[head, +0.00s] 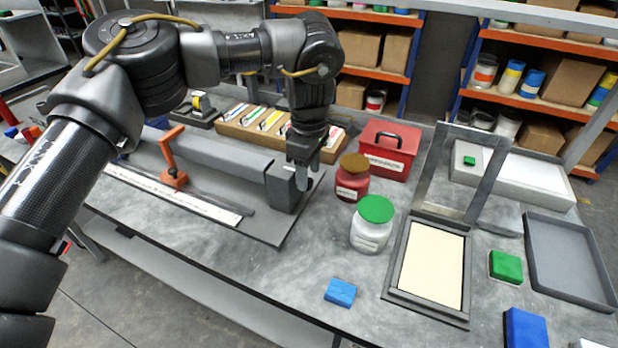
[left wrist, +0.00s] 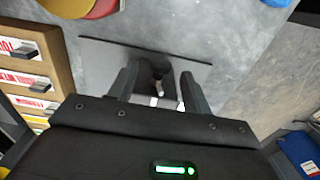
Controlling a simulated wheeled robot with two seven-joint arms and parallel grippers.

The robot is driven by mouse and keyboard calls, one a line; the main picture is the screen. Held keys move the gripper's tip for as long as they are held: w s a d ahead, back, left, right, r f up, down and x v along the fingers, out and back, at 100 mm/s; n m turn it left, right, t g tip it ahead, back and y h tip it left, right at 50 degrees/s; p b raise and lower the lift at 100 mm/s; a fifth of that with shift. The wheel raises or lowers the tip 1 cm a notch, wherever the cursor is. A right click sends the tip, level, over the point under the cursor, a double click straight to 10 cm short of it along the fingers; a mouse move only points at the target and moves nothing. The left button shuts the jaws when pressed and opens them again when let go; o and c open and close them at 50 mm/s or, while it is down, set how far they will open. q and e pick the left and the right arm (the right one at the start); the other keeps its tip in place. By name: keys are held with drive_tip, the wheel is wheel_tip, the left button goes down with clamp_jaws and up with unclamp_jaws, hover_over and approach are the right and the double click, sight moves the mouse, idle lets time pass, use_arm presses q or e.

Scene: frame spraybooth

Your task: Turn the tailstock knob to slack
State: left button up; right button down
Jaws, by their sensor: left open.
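The lathe-like grey fixture lies along the left of the bench, and its grey tailstock block (head: 284,191) stands at its right end. My left gripper (head: 304,172) points down at the top right of this block, fingers apart. In the left wrist view, a dark knob (left wrist: 158,73) shows between the two open fingers of my left gripper (left wrist: 160,80). I cannot tell whether the fingers touch it. In the head view the knob is mostly hidden by the gripper. My right gripper is not in view.
A red jar (head: 352,185), a green-lidded jar (head: 372,234) and a red toolbox (head: 388,150) stand right of the tailstock. An orange clamp (head: 173,177) rises at the fixture's front. A wooden rack (head: 238,133) is behind.

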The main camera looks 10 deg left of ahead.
use_arm(q)
drive_tip(key=shift+f, duration=1.2)
